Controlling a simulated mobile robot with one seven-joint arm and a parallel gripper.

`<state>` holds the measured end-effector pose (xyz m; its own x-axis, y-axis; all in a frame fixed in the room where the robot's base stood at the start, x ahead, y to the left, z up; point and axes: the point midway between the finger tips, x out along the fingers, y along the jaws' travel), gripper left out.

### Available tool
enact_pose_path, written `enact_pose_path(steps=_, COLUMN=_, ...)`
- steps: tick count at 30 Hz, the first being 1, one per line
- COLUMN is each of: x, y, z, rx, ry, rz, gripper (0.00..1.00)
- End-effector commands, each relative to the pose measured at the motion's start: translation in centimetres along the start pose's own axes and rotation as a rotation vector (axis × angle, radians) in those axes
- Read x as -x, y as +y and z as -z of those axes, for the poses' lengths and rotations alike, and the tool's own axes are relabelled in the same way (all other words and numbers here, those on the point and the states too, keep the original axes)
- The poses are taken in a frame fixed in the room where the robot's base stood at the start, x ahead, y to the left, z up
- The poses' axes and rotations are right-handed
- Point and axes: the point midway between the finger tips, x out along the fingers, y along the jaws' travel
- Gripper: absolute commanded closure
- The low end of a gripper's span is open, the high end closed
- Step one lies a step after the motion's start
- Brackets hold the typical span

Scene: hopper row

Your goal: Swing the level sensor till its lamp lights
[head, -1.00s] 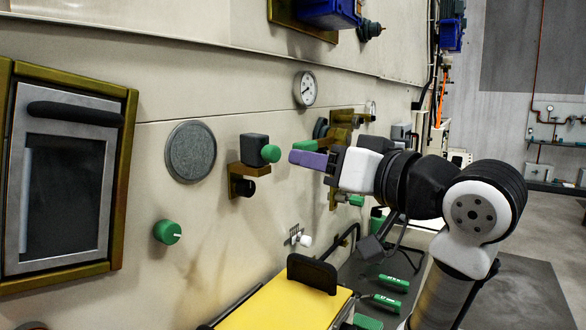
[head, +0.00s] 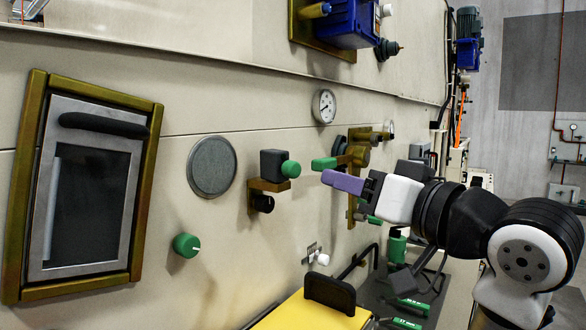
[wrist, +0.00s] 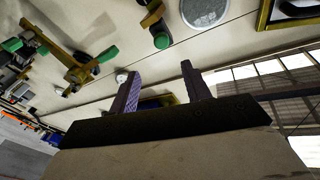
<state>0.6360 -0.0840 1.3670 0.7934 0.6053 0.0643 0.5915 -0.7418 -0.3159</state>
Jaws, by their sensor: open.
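The likely level sensor (head: 273,164) is a dark box with a round green end, on a brass bracket on the beige wall. A black round part sits under it. I see no lit lamp on it. In the wrist view the sensor (wrist: 152,18) is at the top, its green end facing me. My gripper (head: 324,178) is to the right of the green end in the head view, apart from it, with a purple finger towards it. In the wrist view my gripper (wrist: 160,70) has two purple fingers spread with nothing between them.
A grey disc (head: 212,166) and a green knob (head: 187,245) are on the wall to the left. A framed dark door (head: 85,190) is farther left. A brass valve with a green handle (head: 324,163) is behind my fingers. A gauge (head: 324,106) is above. A yellow surface (head: 310,312) is below.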

Motion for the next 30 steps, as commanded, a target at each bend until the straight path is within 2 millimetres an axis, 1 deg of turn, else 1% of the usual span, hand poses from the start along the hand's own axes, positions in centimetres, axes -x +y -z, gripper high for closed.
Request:
enact_pose_path(steps=1, x=-0.3, y=0.6, z=-1.0, rx=-0.004, ry=0.038, rz=-0.013, gripper=0.52)
enact_pose_path(steps=6, x=-1.3, y=1.0, z=-2.8, rx=-0.003, ry=0.194, rz=-0.010, gripper=0.52)
enact_pose_path(steps=9, x=-1.4, y=0.8, z=-3.6, rx=0.000, ry=0.263, rz=0.006, gripper=0.52)
enact_pose_path(steps=12, x=-1.5, y=0.6, z=-4.0, rx=0.001, ry=0.303, rz=0.021, gripper=0.52)
enact_pose_path(steps=16, x=-2.1, y=0.4, z=-3.7, rx=0.001, ry=0.319, rz=0.027, gripper=0.52)
enact_pose_path(steps=20, x=-3.8, y=0.2, z=-2.9, rx=0.001, ry=0.317, rz=0.028, gripper=0.52)
enact_pose_path(steps=30, x=-10.6, y=0.0, z=-0.6, rx=0.001, ry=0.316, rz=0.028, gripper=0.52)
